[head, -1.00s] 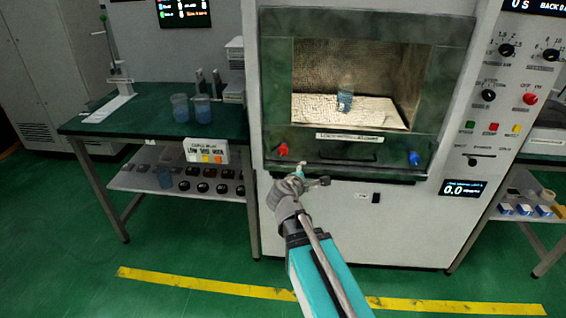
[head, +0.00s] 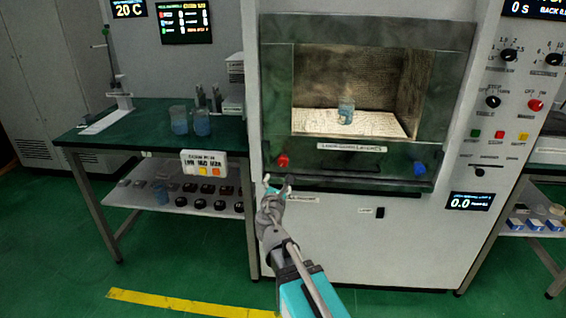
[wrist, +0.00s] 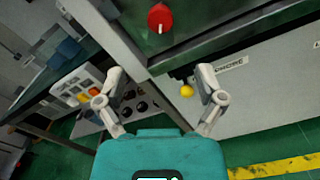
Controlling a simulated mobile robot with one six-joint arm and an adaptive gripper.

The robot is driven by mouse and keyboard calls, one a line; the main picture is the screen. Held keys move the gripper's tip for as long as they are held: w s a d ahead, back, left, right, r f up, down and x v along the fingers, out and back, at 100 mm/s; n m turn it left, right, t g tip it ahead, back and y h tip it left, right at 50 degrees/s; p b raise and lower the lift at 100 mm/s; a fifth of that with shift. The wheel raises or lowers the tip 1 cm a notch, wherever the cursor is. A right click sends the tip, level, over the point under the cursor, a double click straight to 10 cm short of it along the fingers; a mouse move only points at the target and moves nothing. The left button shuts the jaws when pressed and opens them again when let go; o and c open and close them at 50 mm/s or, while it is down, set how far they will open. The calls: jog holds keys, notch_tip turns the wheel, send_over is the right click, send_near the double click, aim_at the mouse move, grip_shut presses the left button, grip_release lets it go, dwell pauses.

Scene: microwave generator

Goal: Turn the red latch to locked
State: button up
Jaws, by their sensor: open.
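The red latch (head: 282,160) is a round red knob at the lower left of the microwave chamber's dark green door frame. It also shows in the wrist view (wrist: 160,18) at the top middle, with a pale mark on its face. My gripper (head: 277,186) is just below the latch in the head view, apart from it. In the wrist view my gripper (wrist: 162,78) has its two fingers spread with nothing between them. A blue latch (head: 419,168) sits at the lower right of the same frame.
The chamber (head: 378,85) holds a beaker of blue liquid (head: 346,110). A dark handle bar (head: 350,182) runs under the window. A yellow knob (wrist: 186,91) shows below the door. A green bench (head: 130,140) stands at left, and a button box (head: 204,164) hangs at its edge.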

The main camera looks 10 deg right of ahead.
aim_at(282, 164)
jog(key=shift+w, duration=0.1)
jog(key=shift+x, duration=6.8)
jog(key=shift+d, duration=0.1)
jog(key=c, duration=1.1)
